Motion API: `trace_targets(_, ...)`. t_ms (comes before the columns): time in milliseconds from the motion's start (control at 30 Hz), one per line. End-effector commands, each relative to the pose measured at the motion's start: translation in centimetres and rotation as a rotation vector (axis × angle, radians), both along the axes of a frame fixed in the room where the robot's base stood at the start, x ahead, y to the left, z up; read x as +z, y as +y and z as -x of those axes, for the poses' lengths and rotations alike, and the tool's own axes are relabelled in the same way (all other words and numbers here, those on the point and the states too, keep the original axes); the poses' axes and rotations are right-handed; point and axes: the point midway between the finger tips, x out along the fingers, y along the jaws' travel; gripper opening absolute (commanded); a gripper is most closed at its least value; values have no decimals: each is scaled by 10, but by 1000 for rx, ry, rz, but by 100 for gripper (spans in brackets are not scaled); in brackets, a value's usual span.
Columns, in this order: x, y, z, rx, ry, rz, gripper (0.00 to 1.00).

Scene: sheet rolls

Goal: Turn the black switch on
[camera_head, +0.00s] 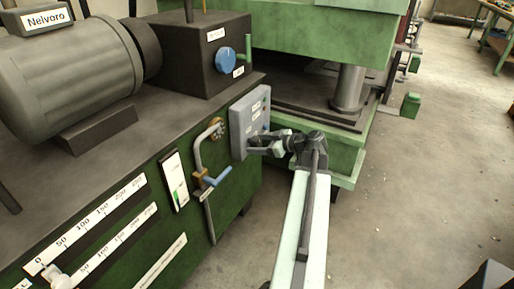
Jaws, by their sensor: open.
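A grey switch box (240,124) with small white labels is mounted on the right end of the green cabinet's front. My gripper (252,146) is at the lower right part of this box, with its dark fingers close against its face. The gripper is open; whether it touches anything cannot be told. The black switch itself cannot be made out; the gripper may cover it. My arm (305,230) reaches up from the bottom of the picture to the box.
The green cabinet (226,205) carries a bent pipe with a blue-handled valve (215,178), left of the box. On top are a grey motor (70,75) and a dark block with a blue knob (225,60). A green press (320,40) stands behind. The floor at right is mostly clear.

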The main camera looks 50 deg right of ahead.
Motion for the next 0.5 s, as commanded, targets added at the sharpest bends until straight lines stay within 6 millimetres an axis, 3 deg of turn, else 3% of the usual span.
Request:
trace_targets(267,-1,1,-4,1,0,0,67)
trace_targets(367,-1,2,-4,1,0,0,45)
trace_targets(500,-1,2,-4,2,0,-1,6)
